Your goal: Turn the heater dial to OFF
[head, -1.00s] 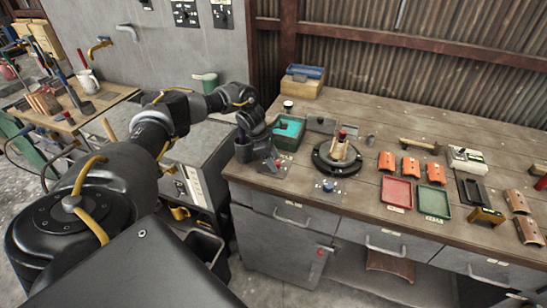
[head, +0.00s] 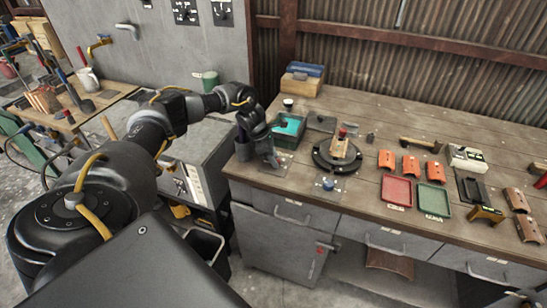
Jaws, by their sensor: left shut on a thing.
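The heater dial seems to be the control on a small grey plate (head: 266,169) at the left front of the workbench. My left gripper (head: 271,157) reaches down onto this plate and is shut on the dial. The fingers hide most of the dial, so I cannot read its setting. A second small plate with a blue knob (head: 328,184) lies to the right, apart from my gripper. My right gripper is out of view.
A round black turntable (head: 322,163) is to the right. Red (head: 397,199) and green (head: 432,211) trays lie further right.

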